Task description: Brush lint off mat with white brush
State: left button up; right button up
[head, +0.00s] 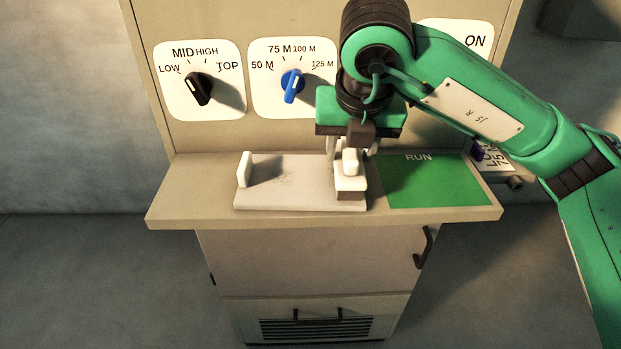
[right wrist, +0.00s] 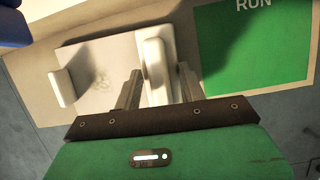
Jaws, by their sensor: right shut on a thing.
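The pale mat (head: 290,190) lies on the console's ledge, and it also shows in the right wrist view (right wrist: 115,48). A faint greyish patch of lint (head: 285,180) is near its middle; it shows weakly in the right wrist view (right wrist: 102,82). My right gripper (head: 349,160) is shut on the white brush (head: 351,182), over the mat's right end. The brush has a white body with a brown strip below; in the right wrist view it stands between the fingers (right wrist: 154,62). I cannot tell whether its bristles touch the mat. My left gripper is out of view.
An upright white block (head: 244,169) stands at the mat's left end. A green RUN panel (head: 430,182) lies right of the mat. A black knob (head: 199,88) and a blue knob (head: 292,86) are on the upright panel behind. The ledge's left end is clear.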

jog(key=shift+a+f, duration=0.1)
jog(key=shift+w+a+b, duration=0.15)
jog(key=shift+a+b, duration=0.05)
jog(key=shift+a, duration=1.95)
jog(key=shift+w+a+b, duration=0.1)
jog(key=shift+a+b, duration=0.1)
jog(key=shift+a, duration=3.3)
jog(key=shift+d+b, duration=0.6)
jog(key=shift+d, duration=0.9)
jog(key=shift+d+b, duration=0.1)
jog(key=shift+b, duration=0.2)
